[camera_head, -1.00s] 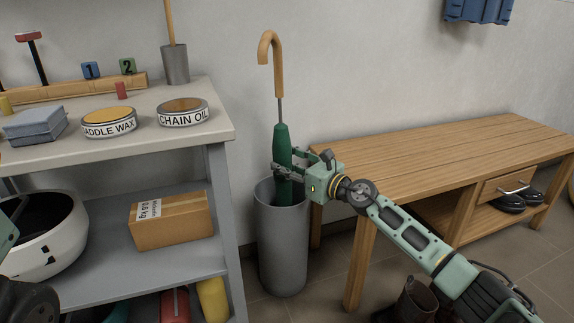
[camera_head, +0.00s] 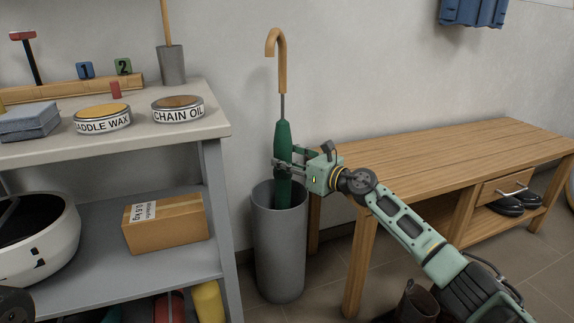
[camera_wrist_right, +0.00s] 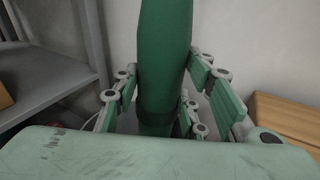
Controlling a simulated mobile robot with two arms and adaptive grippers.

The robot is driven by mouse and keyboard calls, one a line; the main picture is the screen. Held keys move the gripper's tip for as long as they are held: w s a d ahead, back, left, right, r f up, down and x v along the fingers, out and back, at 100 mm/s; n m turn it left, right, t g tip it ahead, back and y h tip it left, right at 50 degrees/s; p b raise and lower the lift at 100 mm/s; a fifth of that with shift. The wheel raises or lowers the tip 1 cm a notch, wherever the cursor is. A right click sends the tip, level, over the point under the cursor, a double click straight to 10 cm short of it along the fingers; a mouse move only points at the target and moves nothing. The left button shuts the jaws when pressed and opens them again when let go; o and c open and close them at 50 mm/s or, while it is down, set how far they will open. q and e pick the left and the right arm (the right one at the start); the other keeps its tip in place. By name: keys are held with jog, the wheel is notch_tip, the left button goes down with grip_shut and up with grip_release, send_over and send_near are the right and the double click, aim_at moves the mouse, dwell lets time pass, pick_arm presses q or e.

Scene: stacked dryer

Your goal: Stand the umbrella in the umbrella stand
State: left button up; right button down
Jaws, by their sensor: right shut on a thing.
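The closed green umbrella (camera_head: 283,140) stands upright with its curved wooden handle at the top. Its lower end is inside the mouth of the grey cylindrical umbrella stand (camera_head: 280,250), and the stand's wall hides the tip. I cannot tell whether the tip touches the bottom. My right gripper (camera_head: 284,166) comes in from the right and is shut on the umbrella just above the stand's rim. In the right wrist view the green canopy (camera_wrist_right: 165,50) rises between the two fingers.
A grey shelf unit (camera_head: 215,190) stands left of the stand, with tins on top and a cardboard box (camera_head: 166,224) below. A wooden bench (camera_head: 450,150) is at the right, close to the stand and under my right arm. The wall is behind.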

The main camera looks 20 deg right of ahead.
jog(key=shift+m, duration=0.5)
jog(key=w+d, duration=0.1)
jog(key=d+b, duration=0.1)
jog(key=w+d+b, duration=0.1)
jog(key=d, duration=0.1)
jog(key=shift+w+r, duration=0.2)
jog(key=shift+w, duration=0.1)
jog(key=shift+w+b, duration=0.2)
jog(key=shift+b, duration=0.1)
jog(key=shift+d+f, duration=0.1)
jog(key=shift+f, duration=0.05)
jog(key=c, duration=1)
grip_release()
jog(key=shift+f, duration=0.15)
